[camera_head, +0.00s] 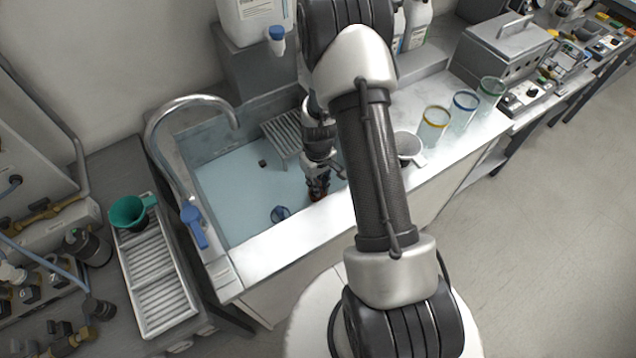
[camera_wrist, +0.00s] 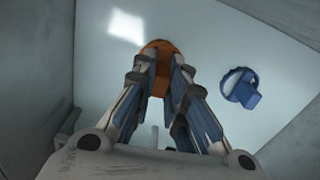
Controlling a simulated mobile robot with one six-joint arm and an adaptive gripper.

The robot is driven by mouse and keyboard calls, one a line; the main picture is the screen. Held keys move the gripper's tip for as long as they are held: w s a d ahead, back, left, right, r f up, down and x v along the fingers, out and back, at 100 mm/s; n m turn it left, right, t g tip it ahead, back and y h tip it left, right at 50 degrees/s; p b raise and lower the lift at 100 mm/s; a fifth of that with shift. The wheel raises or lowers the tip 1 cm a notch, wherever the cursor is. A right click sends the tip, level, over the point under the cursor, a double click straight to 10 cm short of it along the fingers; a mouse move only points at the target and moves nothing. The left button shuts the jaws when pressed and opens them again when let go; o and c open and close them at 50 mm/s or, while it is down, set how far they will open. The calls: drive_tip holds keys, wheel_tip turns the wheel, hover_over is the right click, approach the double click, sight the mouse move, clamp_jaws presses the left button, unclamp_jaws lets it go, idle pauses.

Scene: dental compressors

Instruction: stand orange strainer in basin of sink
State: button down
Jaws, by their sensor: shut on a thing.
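My gripper (camera_wrist: 160,75) is shut on the orange strainer (camera_wrist: 156,47) and points down into the sink basin (camera_head: 228,192). In the wrist view the strainer's rounded orange top and a strip of its body show between and beyond the fingertips. In the head view only a small reddish-orange bit shows at my gripper (camera_head: 318,190), low in the basin near its front wall. I cannot tell whether the strainer touches the basin floor. A blue strainer-like piece (camera_wrist: 241,87) lies on the basin floor to the right in the wrist view; it also shows in the head view (camera_head: 280,214).
The curved faucet (camera_head: 190,103) with a blue handle stands at the sink's left. A grey slatted rack (camera_head: 284,133) is at the back of the basin. A teal strainer (camera_head: 128,211) sits by a white drain tray at left. Several cups stand on the right counter.

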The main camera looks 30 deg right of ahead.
drive_tip(key=shift+f+b, duration=0.95)
drive_tip(key=shift+f, duration=0.35)
drive_tip(key=c, duration=1.5)
unclamp_jaws()
drive_tip(key=shift+s, duration=0.15)
drive_tip(key=shift+c, duration=0.2)
drive_tip(key=c, duration=0.4)
drive_tip(key=shift+f, duration=0.1)
drive_tip(key=shift+r+p, duration=2.85)
drive_tip(key=shift+r, duration=1.3)
